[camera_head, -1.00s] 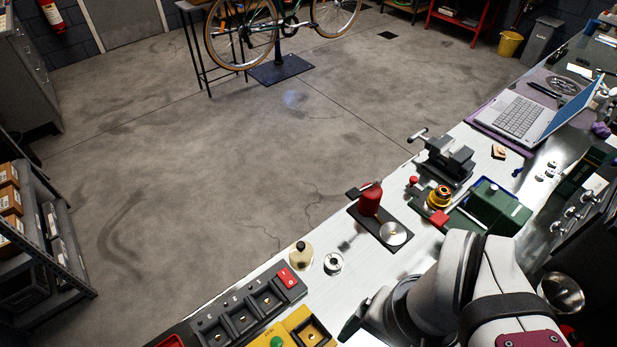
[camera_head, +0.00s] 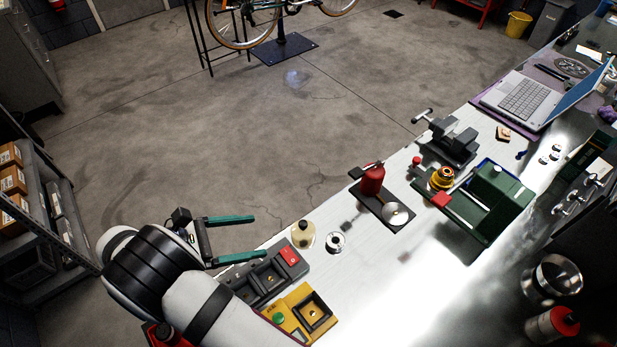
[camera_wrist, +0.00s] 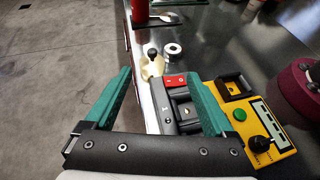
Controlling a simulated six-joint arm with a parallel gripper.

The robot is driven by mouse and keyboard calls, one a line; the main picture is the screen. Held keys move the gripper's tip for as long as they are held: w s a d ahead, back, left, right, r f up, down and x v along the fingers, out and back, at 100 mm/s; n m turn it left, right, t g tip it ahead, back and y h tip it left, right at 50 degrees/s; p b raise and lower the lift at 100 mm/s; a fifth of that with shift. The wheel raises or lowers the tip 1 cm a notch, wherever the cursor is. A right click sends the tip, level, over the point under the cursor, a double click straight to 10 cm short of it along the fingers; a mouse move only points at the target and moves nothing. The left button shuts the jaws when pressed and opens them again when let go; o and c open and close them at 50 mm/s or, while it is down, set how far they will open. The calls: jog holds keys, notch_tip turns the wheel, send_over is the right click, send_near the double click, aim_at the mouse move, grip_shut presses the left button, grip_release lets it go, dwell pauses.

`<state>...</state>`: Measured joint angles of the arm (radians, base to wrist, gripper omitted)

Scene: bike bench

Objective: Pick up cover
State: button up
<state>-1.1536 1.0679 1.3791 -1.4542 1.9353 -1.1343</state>
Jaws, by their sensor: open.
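A cream, rounded piece with a black knob (camera_head: 303,235), which looks like the cover, sits on the bench near its left edge. In the wrist view this cream piece (camera_wrist: 152,66) shows ahead, between and beyond the fingertips. My gripper (camera_head: 256,238) is open and empty, its two teal fingers pointing right towards the cream piece, with a gap left.
A silver ring (camera_head: 336,242) lies right beside the cream piece. A dark compartment tray (camera_head: 268,279) with a red block and a yellow box (camera_head: 301,314) stand close in front. A red cylinder on a black plate (camera_head: 373,180) stands behind.

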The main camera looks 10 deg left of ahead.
aim_at(299, 227)
jog(key=shift+w+a+f+n+t, duration=0.1)
jog(key=shift+f+n+t, duration=0.2)
jog(key=shift+f, duration=0.2)
jog(key=shift+w+a+f+n+t, duration=0.1)
jog(key=shift+f+n+t, duration=0.15)
jog(key=shift+f, duration=0.25)
jog(key=x, duration=1.4)
jog(key=shift+f, duration=0.1)
grip_shut()
